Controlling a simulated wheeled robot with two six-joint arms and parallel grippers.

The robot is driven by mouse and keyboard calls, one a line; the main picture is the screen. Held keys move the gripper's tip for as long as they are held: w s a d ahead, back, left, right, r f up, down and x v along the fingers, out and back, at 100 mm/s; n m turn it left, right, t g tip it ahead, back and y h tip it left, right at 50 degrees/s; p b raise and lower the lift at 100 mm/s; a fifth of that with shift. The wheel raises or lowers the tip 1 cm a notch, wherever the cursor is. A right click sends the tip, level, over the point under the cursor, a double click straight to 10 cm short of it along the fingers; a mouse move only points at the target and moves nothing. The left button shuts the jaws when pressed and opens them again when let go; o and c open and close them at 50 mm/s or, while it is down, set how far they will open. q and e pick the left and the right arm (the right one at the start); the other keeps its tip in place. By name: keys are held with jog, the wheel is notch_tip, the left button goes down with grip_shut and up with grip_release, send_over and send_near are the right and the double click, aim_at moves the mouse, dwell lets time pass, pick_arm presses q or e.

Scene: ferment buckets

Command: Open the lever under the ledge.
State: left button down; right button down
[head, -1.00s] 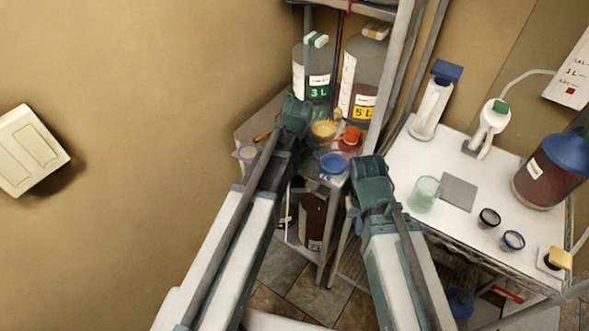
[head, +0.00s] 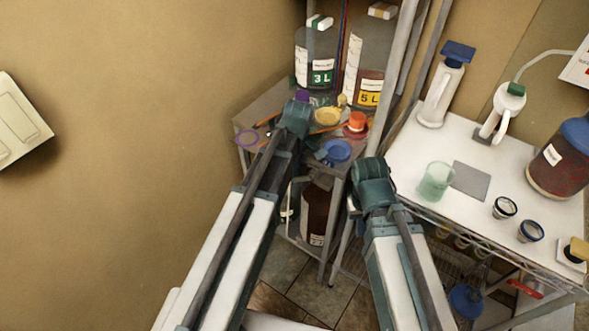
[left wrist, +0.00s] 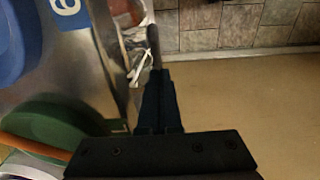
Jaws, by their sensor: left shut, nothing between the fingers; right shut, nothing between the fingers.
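A red lever-like bar (head: 525,288) shows below the front edge of the white bench (head: 410,160) at the lower right; I cannot tell its exact shape or setting. My left gripper (left wrist: 160,100) is shut and empty in the left wrist view, with the grey shelf surface to its left and bare floor to its right. In the head view my left arm reaches over the small grey shelf, and its fingers are not clear there. My right arm ends between the shelf and the bench, well left of the red bar; its fingers are hidden.
A brown bottle (head: 316,210) stands below. A green cup (head: 436,181) and small jars stand on the bench.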

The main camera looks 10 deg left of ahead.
pick_arm(q)
jog(key=shift+f+b, duration=0.45)
jog(key=shift+f, duration=0.25)
jog(key=shift+r, duration=0.25)
jog(key=shift+r+p, duration=0.7)
jog(key=shift+p, duration=0.25)
